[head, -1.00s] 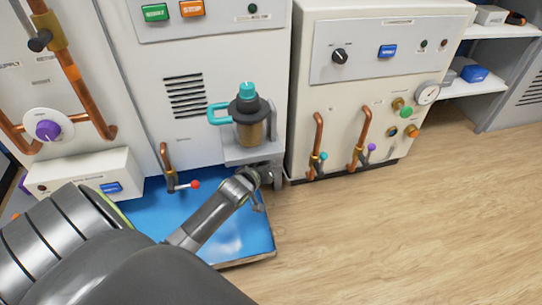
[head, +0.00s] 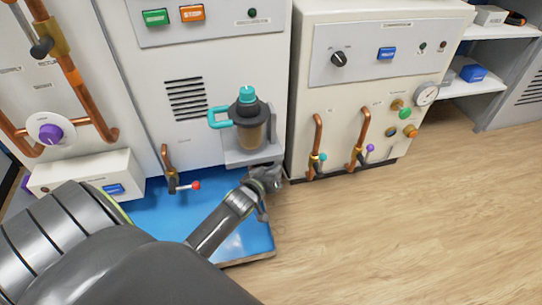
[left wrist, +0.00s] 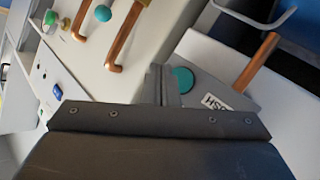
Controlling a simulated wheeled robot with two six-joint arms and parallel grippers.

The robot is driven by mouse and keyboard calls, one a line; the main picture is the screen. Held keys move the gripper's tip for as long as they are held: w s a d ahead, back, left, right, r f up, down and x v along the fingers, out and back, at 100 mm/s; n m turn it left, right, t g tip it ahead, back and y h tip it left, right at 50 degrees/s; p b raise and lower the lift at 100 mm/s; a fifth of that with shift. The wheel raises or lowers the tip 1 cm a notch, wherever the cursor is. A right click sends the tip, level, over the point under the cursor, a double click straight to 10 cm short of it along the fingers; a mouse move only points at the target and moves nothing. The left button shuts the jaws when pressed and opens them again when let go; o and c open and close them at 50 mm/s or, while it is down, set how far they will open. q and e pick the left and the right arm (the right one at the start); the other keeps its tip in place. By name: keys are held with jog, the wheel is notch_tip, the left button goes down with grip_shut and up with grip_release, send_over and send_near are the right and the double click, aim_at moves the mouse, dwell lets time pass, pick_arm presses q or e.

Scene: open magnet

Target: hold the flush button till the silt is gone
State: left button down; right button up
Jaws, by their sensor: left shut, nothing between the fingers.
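The filter (head: 250,136) has a see-through bowl with brown content, a black cap, a teal knob and a teal handle. It stands upright at the cabinet's bracket in the head view. My left gripper (head: 268,178) is just below and right of it, shut and empty. In the left wrist view the shut fingertips (left wrist: 165,85) are beside a round teal button (left wrist: 184,80). They cover part of its edge; I cannot tell whether they touch it. A partly legible label (left wrist: 216,102), seemingly reading FLUSH upside down, is by the button. The button is hidden in the head view.
A blue tray (head: 240,243) lies below, under my arm. A red-tipped valve lever (head: 195,185) sticks out left of the filter. A second cabinet (head: 340,95) with copper pipes and a gauge (head: 426,93) stands at right. The wooden floor (head: 400,230) is clear.

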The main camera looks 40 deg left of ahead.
pick_arm(q)
jog(key=shift+s+d+p, duration=0.4)
jog(key=shift+s+d, duration=0.6)
jog(key=shift+d, duration=0.1)
